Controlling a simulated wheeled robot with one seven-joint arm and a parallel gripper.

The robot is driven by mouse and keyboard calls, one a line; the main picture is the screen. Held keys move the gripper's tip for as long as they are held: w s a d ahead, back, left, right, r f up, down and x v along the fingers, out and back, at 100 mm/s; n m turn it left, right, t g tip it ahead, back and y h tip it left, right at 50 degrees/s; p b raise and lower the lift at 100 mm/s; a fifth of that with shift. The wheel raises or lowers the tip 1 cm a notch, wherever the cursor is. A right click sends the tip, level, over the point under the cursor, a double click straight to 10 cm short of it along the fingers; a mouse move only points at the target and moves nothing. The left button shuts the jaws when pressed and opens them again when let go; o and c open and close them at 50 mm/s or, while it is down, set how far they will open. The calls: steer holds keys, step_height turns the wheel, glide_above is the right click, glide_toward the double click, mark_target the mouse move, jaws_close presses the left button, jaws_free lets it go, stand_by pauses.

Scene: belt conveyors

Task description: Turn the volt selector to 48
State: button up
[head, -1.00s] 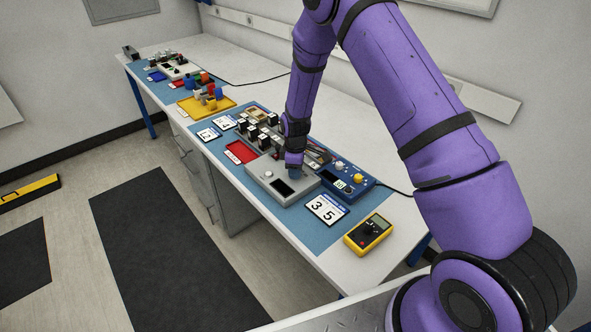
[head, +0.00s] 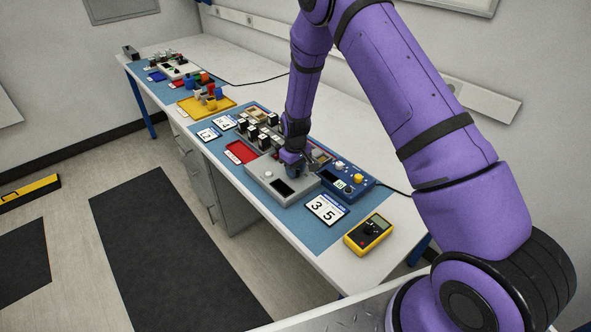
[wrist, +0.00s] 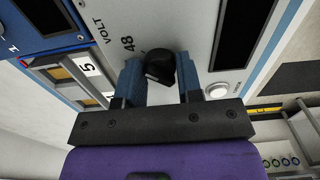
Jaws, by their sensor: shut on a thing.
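The volt selector is a black knob (wrist: 159,66) on a grey panel in the wrist view. The printed word VOLT and the number 48 stand to its upper left. My gripper (wrist: 161,74) has its two blue fingers on either side of the knob and is shut on it. Which mark the knob points at is not clear. In the head view, my gripper (head: 293,161) is down at the back of the grey box (head: 262,183), and it hides the knob there.
A blue instrument (head: 347,181) stands right of the grey box. A card reading 35 (head: 326,209) and a yellow multimeter (head: 369,234) lie nearer the front right. A red tray (head: 240,152) and several black-topped parts are to the left.

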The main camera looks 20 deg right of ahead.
stand_by(0.4)
steer(key=o, duration=0.9)
step_height(320, 180, up, 11)
steer(key=shift+f, duration=0.1)
stand_by(0.4)
